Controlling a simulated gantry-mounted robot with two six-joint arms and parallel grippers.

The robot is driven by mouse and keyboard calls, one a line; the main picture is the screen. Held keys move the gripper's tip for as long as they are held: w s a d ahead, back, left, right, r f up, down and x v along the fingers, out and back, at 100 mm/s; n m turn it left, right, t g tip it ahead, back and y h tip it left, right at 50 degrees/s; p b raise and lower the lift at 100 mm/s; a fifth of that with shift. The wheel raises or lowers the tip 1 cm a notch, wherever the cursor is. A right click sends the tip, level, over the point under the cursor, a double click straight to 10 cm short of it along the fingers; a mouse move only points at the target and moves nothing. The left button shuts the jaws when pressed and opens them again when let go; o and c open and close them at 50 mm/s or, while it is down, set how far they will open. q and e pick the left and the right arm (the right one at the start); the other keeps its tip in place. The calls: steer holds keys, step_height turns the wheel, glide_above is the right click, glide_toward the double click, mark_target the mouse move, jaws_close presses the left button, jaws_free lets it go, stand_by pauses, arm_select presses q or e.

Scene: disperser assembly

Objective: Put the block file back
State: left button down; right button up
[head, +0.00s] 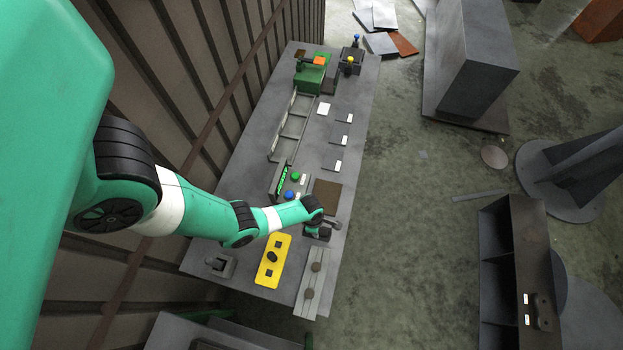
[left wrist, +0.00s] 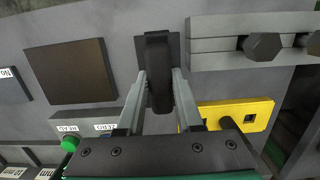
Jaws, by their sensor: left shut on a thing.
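The block file (left wrist: 158,70) looks like a dark, rounded block or handle on a flat dark base in the left wrist view. My left gripper (left wrist: 160,92) is shut on it, with one grey finger on each side. In the head view my left arm reaches in from the left, and the gripper (head: 318,230) is at the near right part of the grey table (head: 231,208), partly hidden by the wrist. I cannot tell whether the base touches the table. My right gripper is not in view.
A dark brown square (head: 326,195) lies just beyond the gripper. A yellow plate with a knob (head: 272,262) and a grey bar with two dark knobs (head: 313,283) lie nearer. A box with green and blue buttons (head: 281,186) is to the left. The table's right edge is close.

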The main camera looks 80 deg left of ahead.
arm_select(q)
steer(key=shift+w+d+f+b, duration=0.1)
steer(key=shift+w+f+b, duration=0.05)
steer(key=shift+f+b, duration=1.15)
steer(key=shift+w+f+b, duration=0.1)
steer(key=shift+f+b, duration=1.1)
steer(key=shift+f, duration=0.15)
steer(key=c, duration=0.6)
jaws_free()
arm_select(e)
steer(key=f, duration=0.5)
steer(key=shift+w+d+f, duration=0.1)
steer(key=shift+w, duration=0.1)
arm_select(q)
steer(key=shift+o, duration=0.2)
steer(key=shift+r, duration=0.1)
